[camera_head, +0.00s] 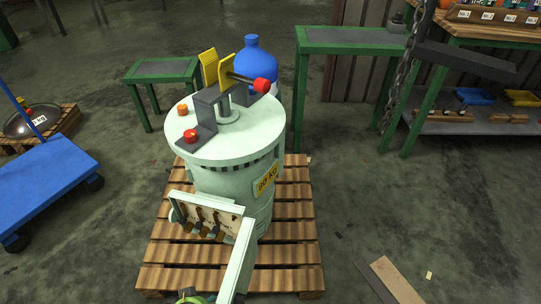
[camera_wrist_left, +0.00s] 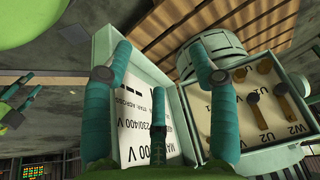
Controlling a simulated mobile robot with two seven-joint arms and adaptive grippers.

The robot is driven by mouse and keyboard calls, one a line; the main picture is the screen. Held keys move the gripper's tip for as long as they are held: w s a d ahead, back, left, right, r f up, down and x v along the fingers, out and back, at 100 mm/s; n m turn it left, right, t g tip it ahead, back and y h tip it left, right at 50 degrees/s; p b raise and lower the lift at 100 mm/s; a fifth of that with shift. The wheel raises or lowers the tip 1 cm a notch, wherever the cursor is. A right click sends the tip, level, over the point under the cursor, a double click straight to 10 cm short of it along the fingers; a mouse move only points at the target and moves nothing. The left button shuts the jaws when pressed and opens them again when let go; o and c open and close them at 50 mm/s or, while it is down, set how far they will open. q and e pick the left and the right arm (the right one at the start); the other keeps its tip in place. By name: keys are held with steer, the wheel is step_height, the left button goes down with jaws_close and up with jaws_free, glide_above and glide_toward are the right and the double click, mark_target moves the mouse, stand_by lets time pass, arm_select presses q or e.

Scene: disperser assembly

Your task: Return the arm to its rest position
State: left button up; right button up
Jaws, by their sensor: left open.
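The pale green disperser motor (camera_head: 232,165) stands upright on a wooden pallet. Its terminal box (camera_head: 206,218) is open at the front and shows several dark terminals; it also shows at right in the left wrist view (camera_wrist_left: 262,105). The box's cover (camera_head: 238,265) stands swung open beside it, and its inner face with a printed label shows in the left wrist view (camera_wrist_left: 150,108). My left gripper (camera_wrist_left: 160,48) is open, its teal fingers spread in front of the cover and box. I cannot tell whether a finger touches the cover.
The pallet (camera_head: 168,252) spreads around the motor. A blue cart (camera_head: 45,185) is at left, a green-framed table (camera_head: 345,40) behind, and a chain (camera_head: 400,85) hangs at right.

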arm_select(q)
steer(key=s+a+f+t, duration=0.1)
steer(key=s+f, duration=0.2)
steer(key=f, duration=0.6)
steer(key=s+a+f, duration=0.1)
steer(key=s+f, duration=0.1)
steer(key=f, duration=0.6)
steer(key=s+r+g+p, duration=0.2)
steer(key=s+r+p, duration=0.2)
steer(key=s+p, duration=0.3)
steer(key=s+a+r+g+p, duration=0.1)
steer(key=s+r+g+p, duration=0.1)
steer(key=s+r+p, duration=0.3)
steer(key=s+p, duration=0.3)
steer(key=s, duration=0.2)
steer(key=shift+s+a+r, duration=0.15)
steer(key=shift+s+r, duration=0.05)
steer(key=shift+s, duration=0.05)
arm_select(e)
steer(key=s+r+g, duration=0.2)
steer(key=s+r, duration=0.3)
steer(key=s, duration=0.4)
steer(key=s+d+r+g, duration=0.1)
steer(key=s+r+g, duration=0.1)
steer(key=s+r, duration=0.3)
steer(key=s, duration=0.4)
steer(key=shift+d+h, duration=0.2)
steer(key=shift+h, duration=0.1)
